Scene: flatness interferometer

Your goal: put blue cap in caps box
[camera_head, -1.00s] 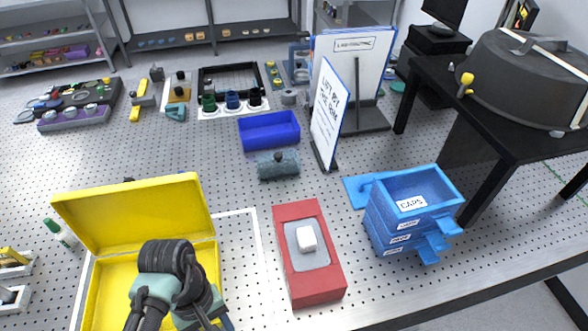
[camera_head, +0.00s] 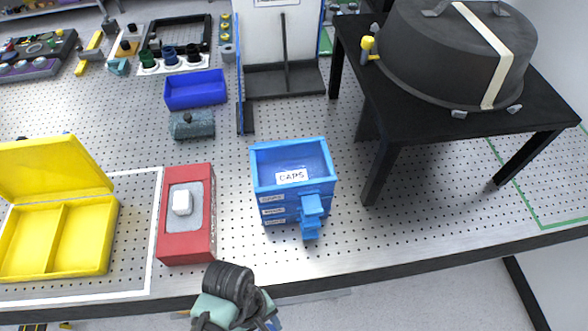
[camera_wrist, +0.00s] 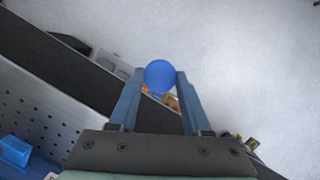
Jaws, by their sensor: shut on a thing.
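The blue cap (camera_wrist: 160,75) shows as a round blue disc between the fingertips of my gripper (camera_wrist: 160,82) in the wrist view. The gripper is shut on it. Below the cap the wrist view shows the floor and the table's dark edge. The caps box is the open blue top bin (camera_head: 262,182) labelled CAPS, on a stack of blue drawers on the perforated table in the head view. My wrist is at the bottom of the head view, in front of the table edge and lower left of the box. The cap cannot be made out there.
A red block (camera_head: 168,250) with a white piece on its grey top stands left of the caps box. An open yellow case (camera_head: 88,265) is at far left. A sign stand (camera_head: 285,82) is behind the box. A black table (camera_head: 400,125) bearing a dark dome stands right.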

